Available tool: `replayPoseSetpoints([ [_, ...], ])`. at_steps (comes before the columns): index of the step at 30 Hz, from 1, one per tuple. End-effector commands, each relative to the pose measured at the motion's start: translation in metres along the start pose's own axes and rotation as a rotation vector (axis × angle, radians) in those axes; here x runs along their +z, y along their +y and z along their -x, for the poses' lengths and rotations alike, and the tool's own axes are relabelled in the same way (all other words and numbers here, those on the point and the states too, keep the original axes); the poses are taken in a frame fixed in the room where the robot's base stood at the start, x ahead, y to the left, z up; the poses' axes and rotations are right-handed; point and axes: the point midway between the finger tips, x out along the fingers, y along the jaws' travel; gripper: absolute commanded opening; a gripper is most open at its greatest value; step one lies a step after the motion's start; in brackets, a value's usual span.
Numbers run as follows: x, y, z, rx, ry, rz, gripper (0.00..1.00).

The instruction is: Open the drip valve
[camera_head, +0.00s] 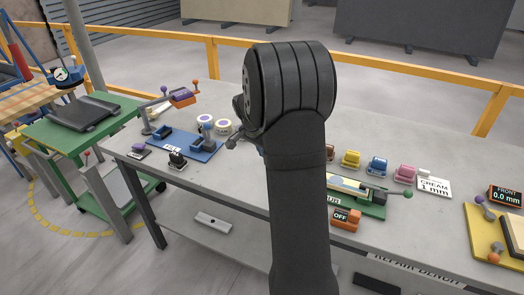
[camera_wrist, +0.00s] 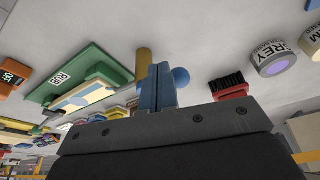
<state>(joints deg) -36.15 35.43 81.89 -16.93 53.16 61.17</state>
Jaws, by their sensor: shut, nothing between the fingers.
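No part in view is labelled as the drip valve, and I cannot tell for sure which it is. In the head view my arm hides most of my gripper.
The grey bench (camera_head: 230,184) holds a blue fixture (camera_head: 180,143), white rolls (camera_head: 222,127), a green fixture (camera_head: 373,203), an orange OFF box (camera_head: 345,219) and several coloured blocks. A green cart (camera_head: 60,135) stands left.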

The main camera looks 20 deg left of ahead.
Motion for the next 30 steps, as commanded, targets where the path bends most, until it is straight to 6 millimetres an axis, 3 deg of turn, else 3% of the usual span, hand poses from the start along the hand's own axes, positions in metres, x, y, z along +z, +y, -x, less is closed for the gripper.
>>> replayPoseSetpoints([
  [8,0.035,-0.010,0.024,-0.003,0.002,0.003,0.00],
  [18,0.032,-0.014,0.097,-0.003,0.003,0.001,0.00],
  [24,0.032,-0.015,0.116,0.000,0.001,0.001,0.00],
  [30,0.032,-0.015,0.118,0.000,0.000,0.000,0.00],
])
